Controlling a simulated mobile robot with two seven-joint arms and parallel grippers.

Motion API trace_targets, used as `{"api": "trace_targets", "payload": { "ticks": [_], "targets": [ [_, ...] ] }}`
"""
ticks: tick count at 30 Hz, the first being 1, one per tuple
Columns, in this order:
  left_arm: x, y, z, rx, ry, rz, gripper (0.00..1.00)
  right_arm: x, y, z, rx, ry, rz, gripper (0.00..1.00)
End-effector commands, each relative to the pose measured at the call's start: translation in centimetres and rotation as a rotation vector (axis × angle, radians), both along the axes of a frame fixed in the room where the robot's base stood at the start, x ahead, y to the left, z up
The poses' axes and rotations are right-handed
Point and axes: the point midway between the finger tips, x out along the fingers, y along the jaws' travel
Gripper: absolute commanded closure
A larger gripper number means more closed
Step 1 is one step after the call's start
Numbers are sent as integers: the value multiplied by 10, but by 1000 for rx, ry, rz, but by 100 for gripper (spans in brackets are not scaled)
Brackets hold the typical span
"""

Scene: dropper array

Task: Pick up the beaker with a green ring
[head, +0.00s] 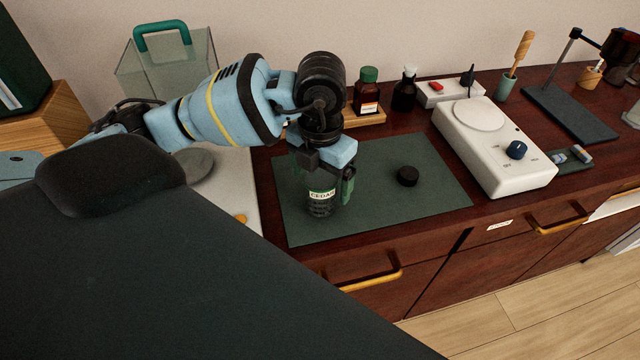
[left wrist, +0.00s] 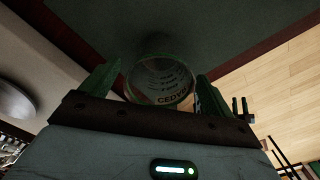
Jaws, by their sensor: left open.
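A clear glass beaker with a green ring and a label reading "CEDAR" (head: 321,208) stands on the dark green mat (head: 420,170). My left gripper (head: 322,178) is directly above and around the beaker, pointing down, with its green fingers on either side. In the left wrist view the beaker (left wrist: 160,80) lies between the two spread fingers of the left gripper (left wrist: 155,85). The left gripper is open. The beaker's upper part is partly hidden by the gripper in the head view. My right gripper is not in view.
A black round cap (head: 408,176) lies on the mat right of the beaker. A white stirrer-like device (head: 495,150) stands to the right. Brown bottles (head: 367,95) stand behind. A glass tank with a teal handle (head: 162,36) is at back left.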

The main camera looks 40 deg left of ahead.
Motion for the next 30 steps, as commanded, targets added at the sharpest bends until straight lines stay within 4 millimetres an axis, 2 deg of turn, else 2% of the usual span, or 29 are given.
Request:
{"api": "trace_targets", "payload": {
  "ticks": [5, 13, 27, 30],
  "targets": [
    [0, 0, -17, 1, 1, 1, 12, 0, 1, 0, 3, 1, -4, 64],
    [0, 0, -19, 0, 0, 1, 13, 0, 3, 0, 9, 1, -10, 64],
    [0, 0, -18, 0, -1, 0, 74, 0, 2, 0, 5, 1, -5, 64],
    [0, 0, -18, 0, -1, 0, 74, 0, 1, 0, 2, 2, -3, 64]
  ]
}}
